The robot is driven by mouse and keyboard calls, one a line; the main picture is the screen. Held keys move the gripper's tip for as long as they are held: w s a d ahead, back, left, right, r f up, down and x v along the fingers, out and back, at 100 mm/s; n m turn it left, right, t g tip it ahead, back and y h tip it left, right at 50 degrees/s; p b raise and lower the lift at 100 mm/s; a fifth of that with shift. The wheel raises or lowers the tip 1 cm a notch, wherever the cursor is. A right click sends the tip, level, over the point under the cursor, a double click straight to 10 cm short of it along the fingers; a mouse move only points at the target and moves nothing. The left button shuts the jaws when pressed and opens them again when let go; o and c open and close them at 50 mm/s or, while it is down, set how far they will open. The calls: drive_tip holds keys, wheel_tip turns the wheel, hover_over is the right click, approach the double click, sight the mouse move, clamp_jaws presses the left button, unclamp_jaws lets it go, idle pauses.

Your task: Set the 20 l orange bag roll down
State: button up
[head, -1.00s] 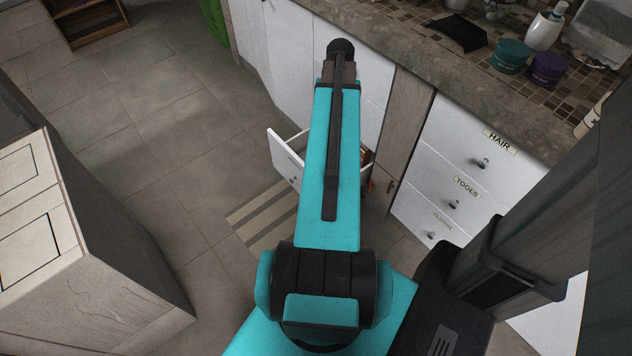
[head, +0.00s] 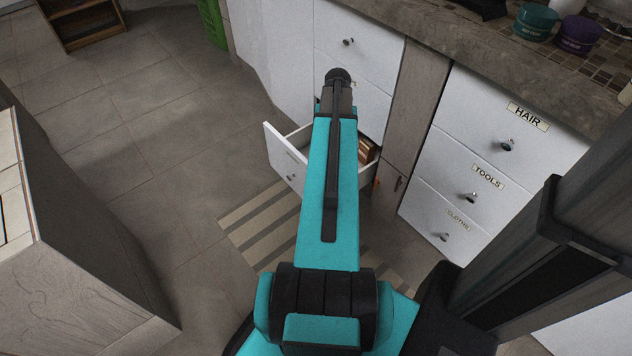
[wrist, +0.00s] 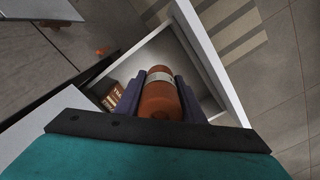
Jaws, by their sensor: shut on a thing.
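The orange bag roll (wrist: 160,97) has a pale label band and shows in the wrist view between the two fingers of my gripper (wrist: 161,90). The gripper is shut on it. Beneath them is an open white drawer; its wall (wrist: 214,62) shows in the wrist view, and its front (head: 284,158) shows in the head view. The roll is over the drawer's inside; I cannot tell its height above the drawer floor. In the head view my arm hides the gripper and the roll.
A brown box (wrist: 113,94) with lettering lies in the drawer, left of the roll in the wrist view; it also shows in the head view (head: 366,150). Closed drawers labelled HAIR, TOOLS and CLOTHS (head: 485,178) stand to the right. A striped mat (head: 262,225) lies on the floor.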

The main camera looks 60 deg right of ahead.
wheel_tip(320, 180, down, 15)
drive_tip(key=w+d+b, duration=0.1)
drive_tip(key=b, duration=0.9)
drive_tip(key=shift+w+d, duration=0.2)
drive_tip(key=shift+d, duration=0.05)
drive_tip(key=shift+f, duration=0.1)
drive_tip(key=shift+f+b, duration=1.25)
drive_tip(key=shift+f, duration=1.15)
drive_tip(key=shift+f+b, duration=1.25)
drive_tip(key=shift+f, duration=1.2)
drive_tip(key=shift+f, duration=0.1)
drive_tip(key=o, duration=1.2)
